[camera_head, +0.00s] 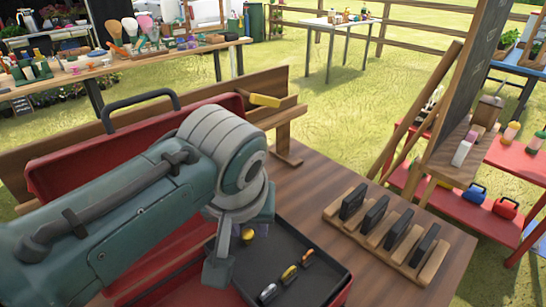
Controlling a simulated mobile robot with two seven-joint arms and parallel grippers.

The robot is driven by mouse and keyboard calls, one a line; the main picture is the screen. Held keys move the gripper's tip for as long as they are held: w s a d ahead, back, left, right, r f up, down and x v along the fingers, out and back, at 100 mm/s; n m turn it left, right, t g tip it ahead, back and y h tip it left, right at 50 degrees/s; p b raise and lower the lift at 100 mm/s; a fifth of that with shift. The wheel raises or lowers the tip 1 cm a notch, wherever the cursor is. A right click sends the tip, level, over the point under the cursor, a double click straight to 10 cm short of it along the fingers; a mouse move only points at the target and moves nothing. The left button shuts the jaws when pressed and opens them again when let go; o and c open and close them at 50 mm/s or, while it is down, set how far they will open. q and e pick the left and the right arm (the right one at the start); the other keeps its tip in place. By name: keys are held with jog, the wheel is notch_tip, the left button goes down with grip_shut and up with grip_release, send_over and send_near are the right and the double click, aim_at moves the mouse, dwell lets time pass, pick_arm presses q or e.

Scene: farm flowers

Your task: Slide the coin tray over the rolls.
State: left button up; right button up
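A red box with a raised lid (60,172) and a black handle (140,108) stands on the brown table. A dark grey tray (318,287) sits at its open lower part. In it lie coin-like stacks: a silver one (268,292), a yellow one (289,274) and an orange one (307,256). My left gripper (240,245) points down at the tray's left part, and its wrist covers much of the box. One finger is near the tray's left side; whether it touches or grips anything cannot be told. My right gripper is not in view.
A wooden rack (378,245) with several upright dark blocks stands right of the tray. A yellow-handled tool (264,100) lies on the wooden bench behind. A wooden easel board (462,90) stands behind right. The table between tray and rack is clear.

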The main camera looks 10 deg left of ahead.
pick_arm(q)
jog(key=p+v, duration=0.2)
jog(key=v, duration=0.7)
jog(key=shift+p, duration=0.3)
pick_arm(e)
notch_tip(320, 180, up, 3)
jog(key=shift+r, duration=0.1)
